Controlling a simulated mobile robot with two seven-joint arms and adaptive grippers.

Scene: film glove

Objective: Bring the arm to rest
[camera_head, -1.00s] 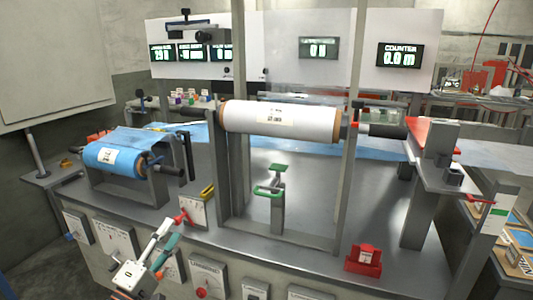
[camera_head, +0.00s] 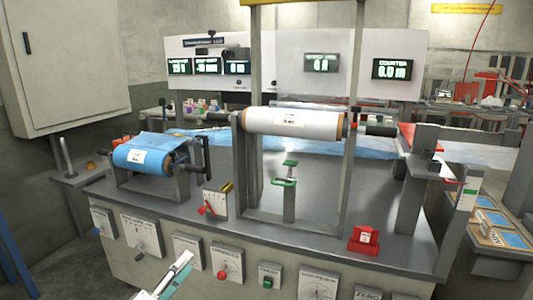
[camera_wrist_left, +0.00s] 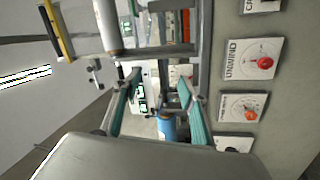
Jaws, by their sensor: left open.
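My left gripper (camera_head: 178,278) shows at the bottom edge of the head view, in front of the machine's front panel and apart from it. Only a pale link and a teal finger show there; the rest is cut off by the frame. In the left wrist view its two teal fingers (camera_wrist_left: 158,92) stand apart with nothing between them touching. The picture there is turned sideways. My right gripper is in neither view.
The machine table (camera_head: 330,195) holds a blue film roll (camera_head: 135,156) at left and a white roll (camera_head: 290,123) on a tall frame. Dials line the front panel (camera_head: 190,250). A red block (camera_head: 364,240) sits near the front edge. Floor (camera_head: 70,265) at left is clear.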

